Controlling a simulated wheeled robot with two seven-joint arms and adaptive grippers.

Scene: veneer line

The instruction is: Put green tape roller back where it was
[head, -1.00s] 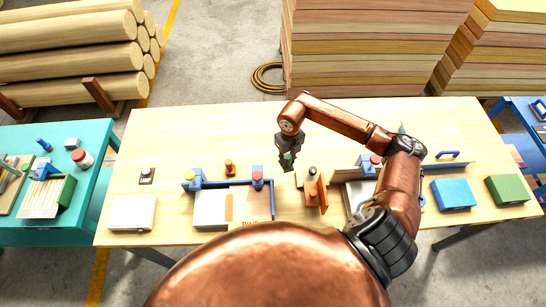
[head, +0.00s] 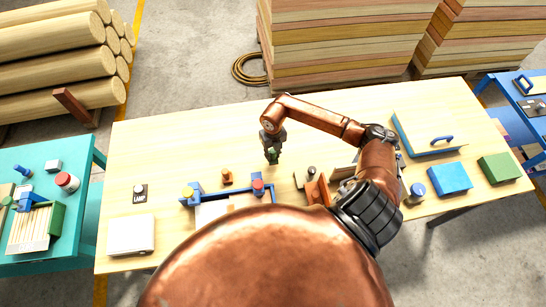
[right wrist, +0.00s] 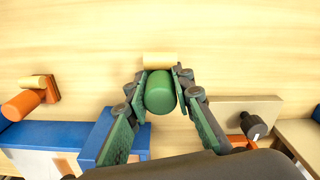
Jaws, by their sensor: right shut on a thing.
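My right gripper (head: 272,157) is shut on the green tape roller (right wrist: 160,92). In the right wrist view the roller's green body sits between the two fingers (right wrist: 160,98), with a tan cylinder end (right wrist: 158,60) just beyond it. In the head view the roller shows only as a small green bit (head: 274,155) at the fingertips, over the wooden table (head: 190,140). I cannot tell whether it touches the table. An orange tape roller (head: 227,177) stands to the left; it also shows in the right wrist view (right wrist: 24,104). My left gripper is not in view.
A blue fixture (head: 205,190) with red and yellow knobs lies just nearer than the gripper. An orange-brown block (head: 317,190) and a dark-knobbed piece stand to its right. A lamp button (head: 139,190) and white box (head: 131,234) are at left. The table's far part is clear.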

